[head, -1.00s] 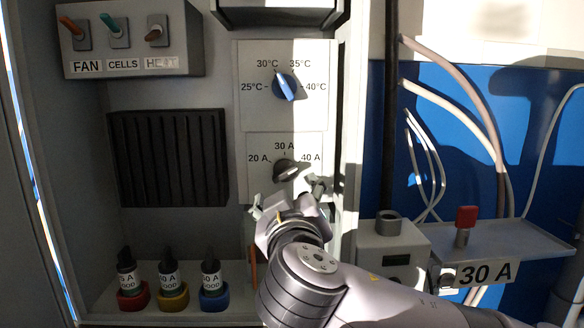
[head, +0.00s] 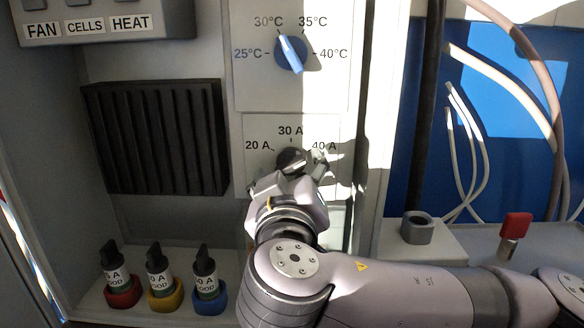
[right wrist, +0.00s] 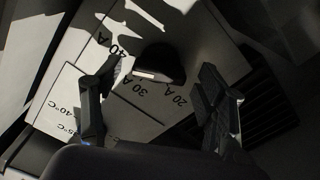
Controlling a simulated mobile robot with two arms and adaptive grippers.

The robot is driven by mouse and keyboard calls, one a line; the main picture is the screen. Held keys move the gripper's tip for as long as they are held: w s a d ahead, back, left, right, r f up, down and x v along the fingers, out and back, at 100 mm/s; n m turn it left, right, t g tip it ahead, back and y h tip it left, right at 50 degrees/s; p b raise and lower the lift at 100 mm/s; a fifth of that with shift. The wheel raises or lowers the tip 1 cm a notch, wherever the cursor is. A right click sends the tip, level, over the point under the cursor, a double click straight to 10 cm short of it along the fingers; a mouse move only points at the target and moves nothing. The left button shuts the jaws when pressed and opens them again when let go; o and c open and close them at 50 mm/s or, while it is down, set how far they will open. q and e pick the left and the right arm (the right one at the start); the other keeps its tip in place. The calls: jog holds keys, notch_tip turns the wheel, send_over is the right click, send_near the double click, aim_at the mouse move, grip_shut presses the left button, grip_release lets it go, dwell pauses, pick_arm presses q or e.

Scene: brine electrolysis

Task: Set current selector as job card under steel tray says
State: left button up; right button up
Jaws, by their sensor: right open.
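The current selector (head: 290,158) is a dark knob on a pale plate marked 20 A, 30 A and 40 A. My right gripper (head: 296,170) is right at the knob in the head view and partly covers it. In the right wrist view the knob (right wrist: 160,62) sits between and beyond the two spread fingers, with a gap on each side. The gripper is open and empty. I cannot tell for sure which mark the knob points at. The steel tray (head: 462,240) is at the right, partly behind my right arm. No job card shows now. My left gripper is out of view.
A blue temperature knob (head: 291,53) sits just above the selector. A black vent (head: 157,137) is to the left. Several dark-topped plugs in coloured bases, one blue (head: 210,301), stand lower left. A red-topped part (head: 515,226) stands on the tray. Hoses hang at right.

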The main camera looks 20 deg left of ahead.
jog(key=shift+s, duration=0.1)
jog(key=shift+c, duration=2.5)
jog(key=c, duration=0.6)
jog(key=shift+f+b, duration=0.15)
jog(key=shift+b, duration=0.3)
jog(key=shift+c, duration=0.2)
jog(key=n+b, duration=0.3)
jog(key=b, duration=0.2)
jog(key=shift+f, duration=0.1)
jog(key=n+b, duration=0.1)
jog(key=n, duration=0.1)
jog(key=n+b, duration=0.1)
jog(key=n, duration=0.1)
jog(key=shift+r+n, duration=0.2)
jog(key=shift+n, duration=0.2)
pick_arm(q)
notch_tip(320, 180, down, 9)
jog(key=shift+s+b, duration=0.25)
jog(key=shift+b, duration=0.2)
pick_arm(e)
jog(key=shift+n, duration=1.9)
